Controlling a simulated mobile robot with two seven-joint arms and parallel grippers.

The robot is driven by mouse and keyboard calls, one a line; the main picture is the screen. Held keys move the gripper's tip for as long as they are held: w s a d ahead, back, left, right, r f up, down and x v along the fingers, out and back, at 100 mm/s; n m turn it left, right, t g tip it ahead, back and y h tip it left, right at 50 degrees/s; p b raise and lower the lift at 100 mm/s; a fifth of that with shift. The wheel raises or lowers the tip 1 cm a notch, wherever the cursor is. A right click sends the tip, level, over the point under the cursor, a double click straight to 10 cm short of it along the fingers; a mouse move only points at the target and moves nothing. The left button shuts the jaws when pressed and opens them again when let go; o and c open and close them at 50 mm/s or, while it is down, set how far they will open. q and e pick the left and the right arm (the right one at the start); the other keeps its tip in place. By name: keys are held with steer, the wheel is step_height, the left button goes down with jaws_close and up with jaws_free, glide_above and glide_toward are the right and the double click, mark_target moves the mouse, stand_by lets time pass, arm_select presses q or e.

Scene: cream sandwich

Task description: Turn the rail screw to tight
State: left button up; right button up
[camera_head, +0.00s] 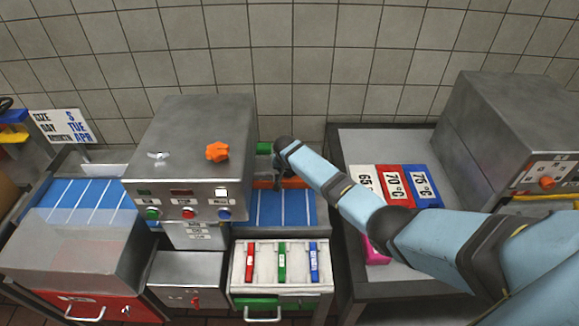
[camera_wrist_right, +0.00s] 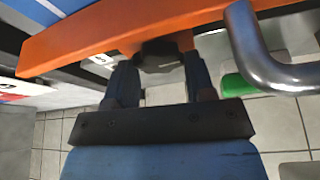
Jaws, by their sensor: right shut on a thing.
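The rail screw is a dark knob (camera_wrist_right: 160,58) on the orange rail (camera_wrist_right: 130,32) in the right wrist view. My right gripper (camera_wrist_right: 158,70) has one finger on each side of the knob and is shut on it. In the head view my right gripper (camera_head: 278,170) is at the orange rail (camera_head: 293,183), over the blue belt to the right of the grey machine. The knob is hidden there behind my gripper and arm. Whether the screw is tight cannot be told. My left gripper is not in view.
A grey metal machine (camera_head: 190,140) with an orange knob on top stands left of my right gripper. A curved metal bar (camera_wrist_right: 250,50) is close by on the right in the wrist view. A tray (camera_head: 290,262) with red, green and blue sticks is in front.

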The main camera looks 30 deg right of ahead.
steer(key=shift+m, duration=0.5)
steer(key=o, duration=0.6)
steer(key=shift+o, duration=0.2)
steer(key=shift+r, duration=0.1)
steer(key=v, duration=1.3)
steer(key=shift+a+r, duration=0.3)
steer(key=shift+r, duration=0.05)
steer(key=shift+w, duration=0.1)
